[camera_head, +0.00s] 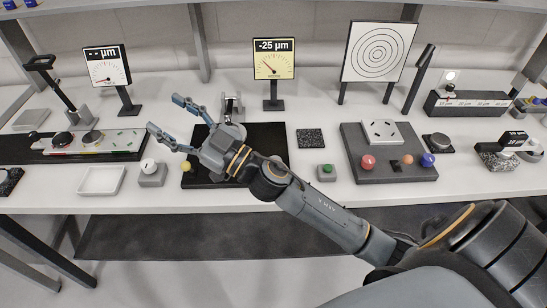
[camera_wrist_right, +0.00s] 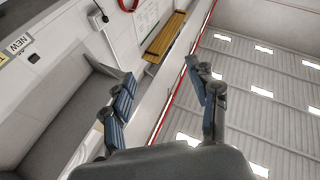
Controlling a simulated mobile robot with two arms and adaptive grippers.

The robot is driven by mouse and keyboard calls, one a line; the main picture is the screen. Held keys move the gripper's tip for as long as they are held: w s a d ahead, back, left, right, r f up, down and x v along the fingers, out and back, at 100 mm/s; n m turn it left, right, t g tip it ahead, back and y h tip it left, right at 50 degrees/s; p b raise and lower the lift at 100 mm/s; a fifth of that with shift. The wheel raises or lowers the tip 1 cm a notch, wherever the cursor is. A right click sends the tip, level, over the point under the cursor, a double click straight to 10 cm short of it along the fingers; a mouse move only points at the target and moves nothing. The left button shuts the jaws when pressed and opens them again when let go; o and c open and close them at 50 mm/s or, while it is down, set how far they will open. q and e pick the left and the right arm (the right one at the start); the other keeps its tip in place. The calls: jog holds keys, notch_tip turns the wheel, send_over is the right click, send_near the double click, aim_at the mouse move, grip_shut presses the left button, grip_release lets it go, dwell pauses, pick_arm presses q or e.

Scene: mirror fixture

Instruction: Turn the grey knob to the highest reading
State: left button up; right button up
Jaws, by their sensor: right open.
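My right gripper (camera_head: 164,115) is open and empty, raised in front of the middle station, its fingers pointing up and left. In the right wrist view the open fingers (camera_wrist_right: 160,78) have nothing between them. Behind the arm lies a black plate (camera_head: 268,141), partly covered by the gripper and forearm. A small yellow ball (camera_head: 186,166) shows at its left. A yellow-faced dial (camera_head: 274,66) above it reads -25 µm. I cannot pick out the grey knob for certain; the gripper may hide it. A round grey part (camera_head: 438,140) sits farther right.
A grey block with a pale button (camera_head: 149,168) and a white tray (camera_head: 101,180) stand left of the plate. A plate with red and blue balls (camera_head: 394,176) stands farther right, before a ringed target (camera_head: 378,51).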

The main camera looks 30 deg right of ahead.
jog(key=s+a+n+g+y, duration=0.2)
jog(key=a+n+g+y, duration=0.4)
jog(key=n+g, duration=0.3)
jog(key=m+g+h, duration=0.5)
jog(key=g+h, duration=0.5)
jog(key=h, duration=0.8)
send_over(275, 158)
notch_tip(275, 158, down, 10)
jog(key=f+p, duration=0.1)
jog(key=f, duration=0.3)
jog(key=f+p, duration=0.1)
jog(key=f, duration=0.4)
jog(key=f+p, duration=0.1)
jog(key=f, duration=0.3)
jog(key=shift+s+a+f, duration=0.2)
jog(key=shift+s+a, duration=0.05)
jog(key=shift+s, duration=0.15)
jog(key=shift+c, duration=0.5)
